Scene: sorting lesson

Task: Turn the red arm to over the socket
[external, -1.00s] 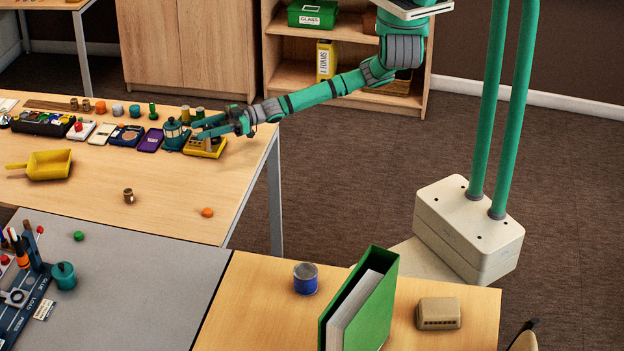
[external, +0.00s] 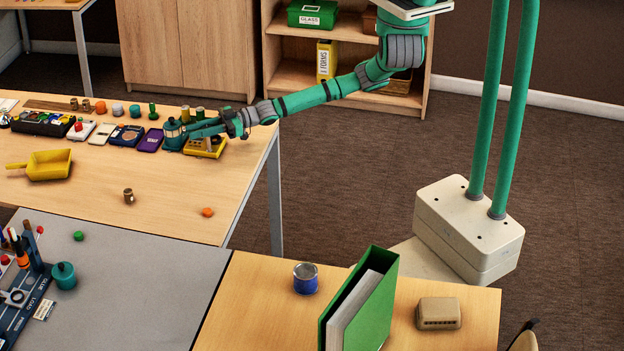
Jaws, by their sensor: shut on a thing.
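I cannot make out a red arm or its socket for sure in this view. A white block with a red part (external: 80,131) stands in the row of devices on the far table. My gripper (external: 192,131) is at the right end of that row, its fingers pointing left.
A purple case (external: 149,140), a dark blue device (external: 126,135) and a yellow scoop (external: 48,166) are to the left. A brown piece (external: 129,196) and an orange piece (external: 207,212) lie in front. The table between them is mostly clear.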

